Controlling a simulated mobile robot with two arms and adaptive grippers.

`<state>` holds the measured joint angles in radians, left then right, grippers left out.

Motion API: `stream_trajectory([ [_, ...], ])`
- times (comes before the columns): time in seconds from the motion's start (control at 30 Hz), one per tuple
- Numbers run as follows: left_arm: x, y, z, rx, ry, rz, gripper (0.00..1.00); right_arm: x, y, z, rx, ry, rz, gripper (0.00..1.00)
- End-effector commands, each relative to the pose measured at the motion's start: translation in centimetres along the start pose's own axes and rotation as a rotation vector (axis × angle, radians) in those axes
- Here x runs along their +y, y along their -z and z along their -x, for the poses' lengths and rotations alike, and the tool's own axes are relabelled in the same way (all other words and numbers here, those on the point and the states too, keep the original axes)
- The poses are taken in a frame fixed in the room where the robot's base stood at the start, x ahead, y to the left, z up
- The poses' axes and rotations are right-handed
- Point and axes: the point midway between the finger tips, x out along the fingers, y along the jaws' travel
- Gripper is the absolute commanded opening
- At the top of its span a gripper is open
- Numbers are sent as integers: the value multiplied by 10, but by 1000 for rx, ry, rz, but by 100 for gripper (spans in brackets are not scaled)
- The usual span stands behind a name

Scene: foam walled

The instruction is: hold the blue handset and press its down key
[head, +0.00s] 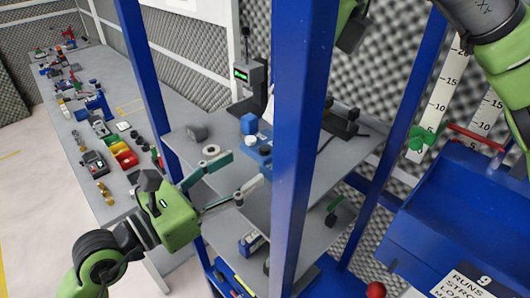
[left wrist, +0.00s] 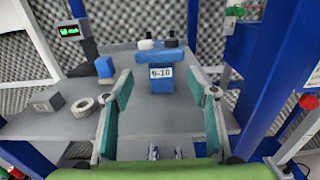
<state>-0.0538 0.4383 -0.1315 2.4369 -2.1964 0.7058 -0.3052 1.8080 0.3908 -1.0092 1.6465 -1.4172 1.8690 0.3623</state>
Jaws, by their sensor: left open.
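A blue handset-like device (left wrist: 162,78) with a white label reading about 4-10 stands on the grey shelf in the left wrist view. One white and one dark key or knob sit on its wide top. In the head view its blue body (head: 252,140) shows only partly beside the blue post. My left gripper (head: 244,174) is open and empty at the shelf's near edge. In the left wrist view its green-padded fingers (left wrist: 161,98) stand to either side of the device's line, with the device beyond them and apart. My right gripper's fingers are not seen.
A blue block (left wrist: 104,67), a pale ring (left wrist: 83,107) and a grey block (left wrist: 47,103) sit on the shelf left of the device. A blue post (head: 300,120) stands close right of my left gripper. A blue bin (head: 450,205) is at right.

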Motion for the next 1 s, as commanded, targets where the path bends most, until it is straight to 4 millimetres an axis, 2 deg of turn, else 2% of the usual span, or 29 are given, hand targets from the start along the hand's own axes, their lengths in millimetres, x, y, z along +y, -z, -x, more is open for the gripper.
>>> stream_trajectory([
  [0.3, 0, -2, -61, -4, 1, 2, 53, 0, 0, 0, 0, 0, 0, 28],
  [0.5, 0, -1, -84, -2, 0, 0, 53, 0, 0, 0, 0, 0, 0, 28],
  [0.9, 0, -1, -92, -1, 1, 0, 53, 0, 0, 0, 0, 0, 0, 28],
  [0.93, 0, -1, -92, -1, 1, 0, 50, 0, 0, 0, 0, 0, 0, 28],
  [1.0, 0, -1, -92, -1, 1, 0, 32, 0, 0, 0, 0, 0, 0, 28],
])
